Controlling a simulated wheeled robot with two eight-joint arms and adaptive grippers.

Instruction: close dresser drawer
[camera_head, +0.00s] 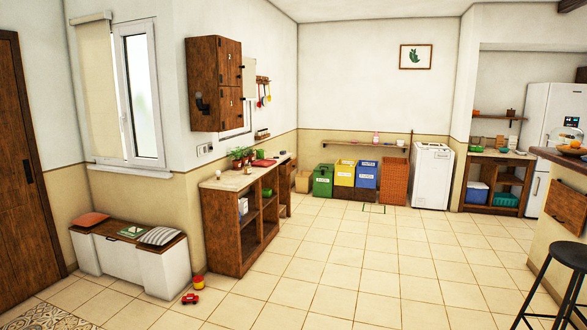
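No piece of furniture here is plainly a dresser, and I cannot make out a clearly open drawer. A wooden panel with a dark handle, like a drawer front (566,206), is on the counter island at the right edge; I cannot tell whether it stands out. A low wooden unit (224,228) with open shelves stands left of the middle, with a narrow wooden part at its far end that is too small to read. Neither of my grippers is in view.
The tiled floor (350,255) is clear in the middle. A red toy car (190,298) and a red and yellow toy (198,282) lie by the white bench (155,268). A black stool (562,262) stands at the right. Colored bins (343,173) line the back wall.

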